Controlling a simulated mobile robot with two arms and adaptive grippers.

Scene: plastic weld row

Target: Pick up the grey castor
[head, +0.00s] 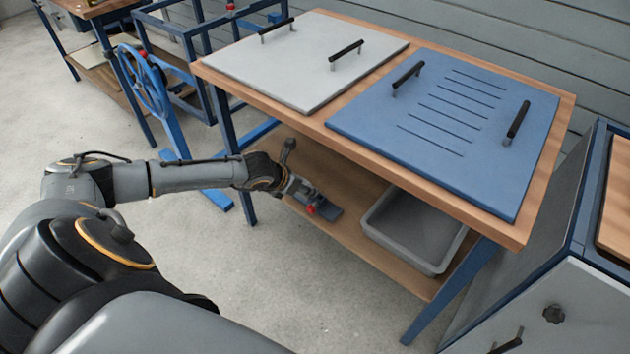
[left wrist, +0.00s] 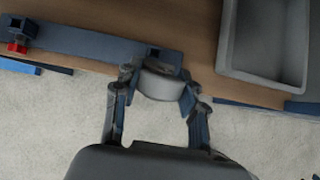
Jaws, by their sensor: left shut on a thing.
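The grey castor (left wrist: 160,82) shows in the left wrist view as a short, pale grey round body. My left gripper (left wrist: 159,93) is shut on it, with one finger on each side. The castor is by the end of a blue-grey flat plate (left wrist: 95,42); whether it touches the plate or shelf I cannot tell. In the head view my left gripper (head: 299,188) reaches in over the lower wooden shelf (head: 350,246) of the bench, and I cannot clearly pick out the castor there. My right gripper is in neither view.
A grey open tray (head: 414,228) stands on the shelf to the right. A red part (left wrist: 17,47) sits at the plate's left end. The benchtop (head: 368,142) overhangs the shelf, with a grey panel (head: 310,60) and a blue panel (head: 450,115) on top. The front floor is clear.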

